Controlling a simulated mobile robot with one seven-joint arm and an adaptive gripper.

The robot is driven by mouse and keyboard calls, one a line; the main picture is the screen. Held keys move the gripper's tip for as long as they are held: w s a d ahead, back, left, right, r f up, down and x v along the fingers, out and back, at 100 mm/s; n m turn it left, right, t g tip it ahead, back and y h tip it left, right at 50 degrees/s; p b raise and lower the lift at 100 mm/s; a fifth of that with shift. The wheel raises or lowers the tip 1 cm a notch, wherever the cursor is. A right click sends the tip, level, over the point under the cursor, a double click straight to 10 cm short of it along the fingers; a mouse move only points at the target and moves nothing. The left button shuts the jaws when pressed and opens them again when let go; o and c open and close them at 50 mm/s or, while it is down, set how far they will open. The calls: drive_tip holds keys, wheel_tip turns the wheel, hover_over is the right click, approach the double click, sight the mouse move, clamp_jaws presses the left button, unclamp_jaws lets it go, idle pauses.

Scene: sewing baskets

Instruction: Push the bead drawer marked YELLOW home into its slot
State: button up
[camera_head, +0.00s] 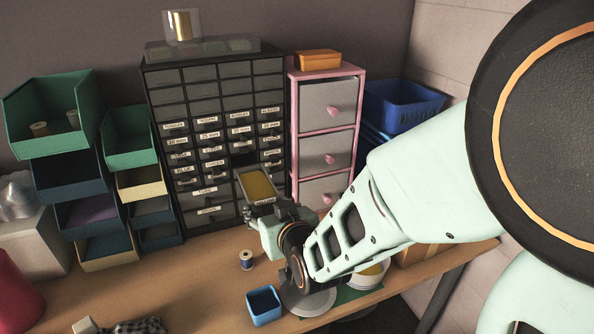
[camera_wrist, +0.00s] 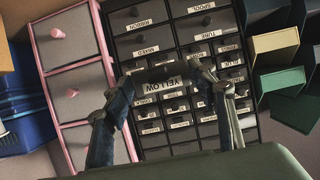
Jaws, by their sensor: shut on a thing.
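The bead drawer marked YELLOW (camera_head: 263,200) is a small grey tray filled with yellow beads. My gripper (camera_head: 268,212) is shut on the drawer's front end. In the wrist view my gripper (camera_wrist: 166,84) has one finger at each side of the label. The drawer's underside is hidden.
A pink-framed drawer unit (camera_head: 294,140) stands close at the cabinet's right, green and blue stacked bins (camera_head: 62,172) at its left. A thread spool (camera_head: 246,260) and a blue box (camera_head: 264,306) stand on the table in front. A blue basket (camera_head: 402,105) is at the back right.

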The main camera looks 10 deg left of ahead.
sight(250, 171)
drive_tip(key=shift+b, duration=0.45)
drive_tip(key=shift+w+a+b, duration=0.2)
drive_tip(key=shift+w+a, duration=0.3)
drive_tip(key=shift+w, duration=0.35)
drive_tip(key=shift+w+a+b, duration=0.15)
drive_tip(key=shift+w+a, duration=0.35)
drive_tip(key=shift+w, duration=0.3)
drive_tip(key=shift+w+a+b, duration=0.2)
drive_tip(key=shift+w+a, duration=0.3)
drive_tip(key=shift+w, duration=0.35)
drive_tip(key=shift+b, duration=0.95)
drive_tip(key=shift+w+a+b, duration=0.2)
drive_tip(key=shift+w+a, duration=0.65)
drive_tip(key=shift+w, duration=0.5)
drive_tip(key=shift+w+a+b, duration=0.2)
drive_tip(key=shift+w+a, duration=0.6)
drive_tip(key=shift+w, duration=0.6)
drive_tip(key=shift+w+a+b, duration=0.2)
drive_tip(key=shift+w+a, duration=0.65)
drive_tip(key=shift+w, duration=0.5)
